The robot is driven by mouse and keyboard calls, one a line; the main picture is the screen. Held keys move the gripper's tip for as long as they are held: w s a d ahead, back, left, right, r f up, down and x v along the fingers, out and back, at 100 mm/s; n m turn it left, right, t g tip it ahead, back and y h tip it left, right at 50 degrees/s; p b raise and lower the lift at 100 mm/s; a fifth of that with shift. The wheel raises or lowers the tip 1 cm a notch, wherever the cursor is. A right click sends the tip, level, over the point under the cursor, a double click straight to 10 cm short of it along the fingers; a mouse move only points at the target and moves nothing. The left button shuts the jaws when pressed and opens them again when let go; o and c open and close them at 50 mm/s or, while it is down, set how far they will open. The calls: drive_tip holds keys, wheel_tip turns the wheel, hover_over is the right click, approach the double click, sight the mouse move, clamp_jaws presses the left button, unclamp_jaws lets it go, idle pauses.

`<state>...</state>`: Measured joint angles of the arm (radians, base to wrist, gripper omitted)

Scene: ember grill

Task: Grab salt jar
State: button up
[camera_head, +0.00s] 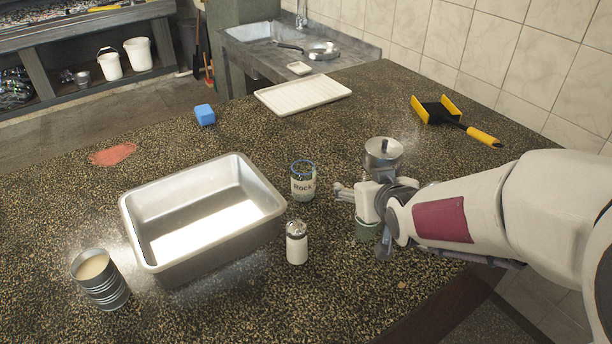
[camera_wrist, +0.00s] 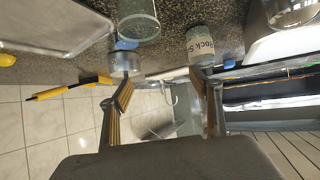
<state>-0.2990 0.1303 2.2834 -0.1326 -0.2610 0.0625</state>
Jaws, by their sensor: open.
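The salt jar (camera_head: 303,183) is a glass jar with a blue-ringed rim and a label reading "Rock". It stands upright on the dark speckled counter, right of the metal pan. My gripper (camera_head: 358,214) is open, a short way right of the jar, with a gap between them. In the wrist view, the jar (camera_wrist: 201,46) shows the label "Rock Sa" and appears beyond the right finger, whose tip overlaps its lower edge. My gripper (camera_wrist: 165,92) has nothing between its fingers in that view.
A greenish glass (camera_head: 366,230) is partly hidden by my gripper. A lidded metal canister (camera_head: 384,158) stands just behind it. A white-filled shaker (camera_head: 296,243) stands in front of the jar. The deep metal pan (camera_head: 265,205) is left.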

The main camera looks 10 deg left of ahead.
sight(307, 184)
drive_tip(key=w+a+f+y, duration=0.1)
drive_tip(key=a+f, duration=0.1)
drive_tip(key=a, duration=0.1)
drive_tip(key=w+a+f+n+y, duration=0.1)
drive_tip(key=a+f, duration=0.1)
drive_tip(key=a, duration=0.1)
drive_tip(key=w+a+f, duration=0.1)
drive_tip(key=a, duration=0.3)
drive_tip(key=shift+w+f+n+t+y, duration=0.3)
drive_tip(key=shift+w+f+y, duration=0.1)
drive_tip(key=shift+w+a+f, duration=0.1)
drive_tip(key=shift+a+f, duration=0.25)
drive_tip(key=shift+a, duration=0.4)
drive_tip(key=shift+w, duration=0.1)
drive_tip(key=shift+x, duration=1.25)
drive_tip(key=shift+x, duration=2.55)
drive_tip(key=shift+r, duration=0.1)
drive_tip(key=shift+c, duration=0.4)
drive_tip(key=c, duration=1.3)
